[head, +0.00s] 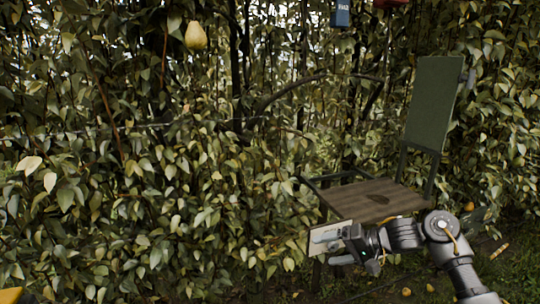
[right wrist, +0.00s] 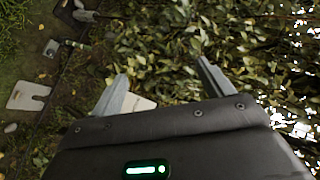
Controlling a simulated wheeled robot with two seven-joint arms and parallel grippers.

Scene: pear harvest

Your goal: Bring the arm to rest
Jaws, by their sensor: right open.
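My right arm comes in from the lower right in the head view. Its gripper (head: 330,247) is in front of the foliage, near the front left corner of a wooden seat. In the right wrist view the two fingers of the right gripper (right wrist: 162,85) stand wide apart with nothing held between them. A pale flat panel (right wrist: 140,102) shows beyond the fingers; how far away it is I cannot tell. My left gripper is not in view.
A chair-like stand with a brown wooden seat (head: 365,198) and green back panel (head: 433,102) stands right, close to my right arm. Dense foliage (head: 150,190) fills the left. A yellow pear (head: 196,36) hangs upper left. Small fruits (head: 406,291) lie on the ground.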

